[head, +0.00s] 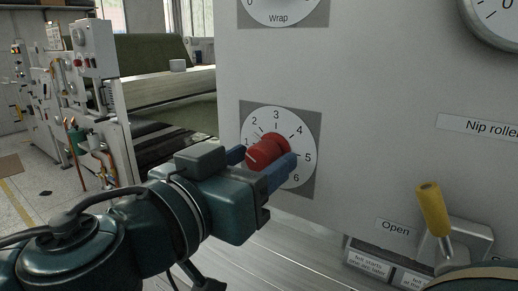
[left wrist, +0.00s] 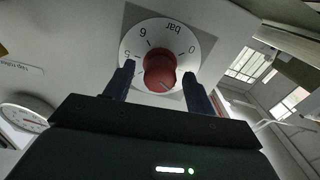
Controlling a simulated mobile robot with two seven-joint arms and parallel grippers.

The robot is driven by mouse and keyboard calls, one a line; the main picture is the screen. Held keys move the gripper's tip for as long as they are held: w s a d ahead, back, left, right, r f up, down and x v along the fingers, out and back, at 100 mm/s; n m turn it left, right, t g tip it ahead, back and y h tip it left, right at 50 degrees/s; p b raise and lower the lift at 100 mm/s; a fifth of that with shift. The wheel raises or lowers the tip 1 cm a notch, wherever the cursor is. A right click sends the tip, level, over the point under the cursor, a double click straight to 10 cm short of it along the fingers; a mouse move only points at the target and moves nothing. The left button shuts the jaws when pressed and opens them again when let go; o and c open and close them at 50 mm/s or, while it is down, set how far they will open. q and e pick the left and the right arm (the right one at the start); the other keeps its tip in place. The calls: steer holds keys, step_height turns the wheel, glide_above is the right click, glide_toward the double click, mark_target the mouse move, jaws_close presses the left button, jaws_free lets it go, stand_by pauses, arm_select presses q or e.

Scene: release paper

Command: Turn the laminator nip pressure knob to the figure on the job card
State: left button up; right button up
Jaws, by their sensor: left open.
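The red knob (head: 266,148) sits at the centre of a white dial (head: 297,120) on a grey square plate, with figures 1 to 6 readable in the head view. My left gripper (head: 265,156) is open, with one blue finger on each side of the knob. In the left wrist view the knob (left wrist: 160,70) is between the two fingers (left wrist: 158,68), with visible gaps; the dial reads "bar". I see no job card. My right gripper is not in view.
A yellow-handled lever (head: 432,208) with an "Open" label stands out from the panel at lower right. A Wrap dial (head: 283,8) is above, and a gauge (head: 500,18) at top right. Other machinery (head: 95,85) stands at the left.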

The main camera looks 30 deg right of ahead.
arm_select(q)
steer(key=shift+w+d, duration=0.25)
steer(key=shift+d, duration=0.3)
steer(key=c, duration=1)
